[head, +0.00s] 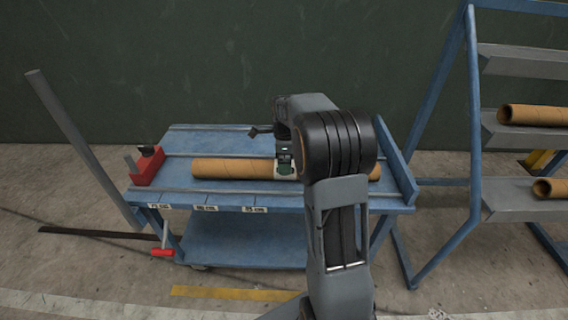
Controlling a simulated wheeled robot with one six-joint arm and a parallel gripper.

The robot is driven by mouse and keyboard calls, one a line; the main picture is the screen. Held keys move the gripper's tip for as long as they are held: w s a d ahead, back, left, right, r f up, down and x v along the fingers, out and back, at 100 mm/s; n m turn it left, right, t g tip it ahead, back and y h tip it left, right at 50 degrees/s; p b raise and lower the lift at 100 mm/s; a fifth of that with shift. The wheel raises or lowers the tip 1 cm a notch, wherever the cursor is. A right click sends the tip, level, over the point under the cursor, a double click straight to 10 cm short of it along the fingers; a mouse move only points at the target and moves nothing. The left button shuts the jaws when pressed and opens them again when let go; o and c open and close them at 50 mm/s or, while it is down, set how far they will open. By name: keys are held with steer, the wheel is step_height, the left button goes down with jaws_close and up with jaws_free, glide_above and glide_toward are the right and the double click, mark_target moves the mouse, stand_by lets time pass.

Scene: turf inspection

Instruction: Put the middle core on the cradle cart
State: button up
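A long brown cardboard core (232,168) lies lengthwise along the top of the blue cart (180,140), between its two long rails. My gripper (285,172) reaches down at the core's middle, and my arm hides part of the core to the right. The fingertips are too small and covered to show whether they hold the core. Two more brown cores lie on the rack at the right, one on the middle shelf (536,115) and one on the lower shelf (552,188). The rack's upper shelf (520,62) shows no core.
A red block-like device (146,166) sits at the cart's left end. A grey post (85,145) leans left of the cart, and a red-handled crank (163,252) hangs below. The blue rack frame (473,120) stands right of the cart. A yellow floor strip (235,293) lies in front.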

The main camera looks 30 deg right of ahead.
step_height(320, 180, up, 8)
steer(key=shift+r+p, duration=0.15)
steer(key=shift+p, duration=1.05)
steer(key=shift+s+a+r, duration=0.15)
steer(key=shift+a+r, duration=0.05)
steer(key=shift+r, duration=0.1)
steer(key=s+a+f+n+t, duration=0.1)
steer(key=s+a+n, duration=0.5)
steer(key=s+n, duration=0.4)
steer(key=s+a+f+n+t, duration=0.1)
steer(key=s+a+f+n, duration=0.1)
steer(key=s+a+n, duration=0.5)
steer(key=s+n, duration=0.3)
steer(key=n, duration=0.3)
steer(key=shift+n+t, duration=0.4)
steer(key=shift+r, duration=0.15)
steer(key=w+p+v, duration=0.3)
steer(key=p+v, duration=0.9)
steer(key=v, duration=0.1)
steer(key=w+r+p+v, duration=0.1)
steer(key=w+p+v, duration=0.2)
steer(key=p+v, duration=1)
steer(key=shift+a+r+t, duration=0.2)
steer(key=shift+r+t, duration=0.15)
steer(key=shift+t, duration=0.05)
